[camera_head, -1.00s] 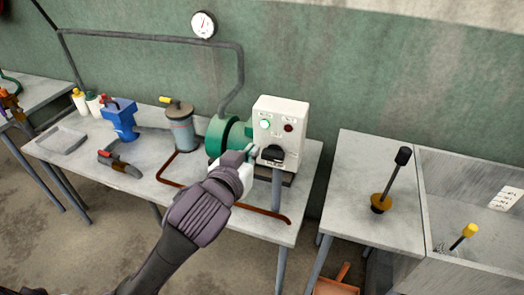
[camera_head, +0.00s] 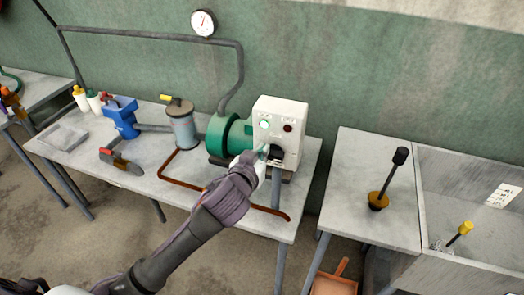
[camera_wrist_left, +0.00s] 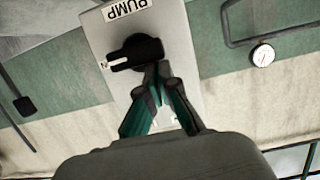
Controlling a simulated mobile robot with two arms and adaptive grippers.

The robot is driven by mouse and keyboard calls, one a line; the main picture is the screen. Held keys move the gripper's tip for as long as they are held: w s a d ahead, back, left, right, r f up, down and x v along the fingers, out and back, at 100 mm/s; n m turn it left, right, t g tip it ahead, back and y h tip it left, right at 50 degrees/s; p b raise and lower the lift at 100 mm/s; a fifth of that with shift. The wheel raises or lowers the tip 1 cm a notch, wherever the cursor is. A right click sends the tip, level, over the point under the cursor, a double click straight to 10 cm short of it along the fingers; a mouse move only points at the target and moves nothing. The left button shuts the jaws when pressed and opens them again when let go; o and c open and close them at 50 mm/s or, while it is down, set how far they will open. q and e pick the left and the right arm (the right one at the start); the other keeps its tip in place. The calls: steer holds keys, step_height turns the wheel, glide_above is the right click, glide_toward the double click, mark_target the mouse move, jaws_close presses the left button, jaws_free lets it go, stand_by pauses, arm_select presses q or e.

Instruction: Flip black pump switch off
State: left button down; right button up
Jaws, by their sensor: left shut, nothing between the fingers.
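The black pump switch (camera_head: 276,153) is on the front of a white control box (camera_head: 292,108). In the left wrist view the switch (camera_wrist_left: 140,50) shows its knob bar pointing left, toward a partly visible letter N, beside an upside-down PUMP label (camera_wrist_left: 128,8). My left gripper (camera_head: 265,152) is shut and empty, its tips at the switch's left side in the head view. In the wrist view the closed fingertips (camera_wrist_left: 157,74) are right at the knob's lower edge; I cannot tell whether they touch. My right gripper is not in view.
The box has a lit green lamp (camera_head: 264,124) and a dark red lamp (camera_head: 288,128). A green pump (camera_head: 222,135) stands left of the box on the grey table (camera_head: 150,185). A second table (camera_head: 350,180) with a black-topped lever stands to the right, past a gap.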

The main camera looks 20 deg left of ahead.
arm_select(q)
steer(key=shift+a+f+n, duration=0.1)
steer(key=shift+a+n, duration=0.05)
steer(key=shift+n, duration=0.25)
steer(key=shift+a+f+n, duration=0.1)
steer(key=shift+n, duration=0.3)
steer(key=shift+a+f+n+t+h+b, duration=0.1)
steer(key=shift+f+n+t+h, duration=0.5)
steer(key=shift+n, duration=1.75)
steer(key=shift+a+f+n+t+h+b, duration=0.15)
steer(key=shift+f+n+h, duration=0.8)
steer(key=shift+n, duration=1.35)
steer(key=shift+f+n+t+h+b, duration=0.1)
steer(key=shift+f+n+t+h, duration=0.45)
steer(key=shift+n, duration=1.8)
steer(key=shift+f, duration=0.3)
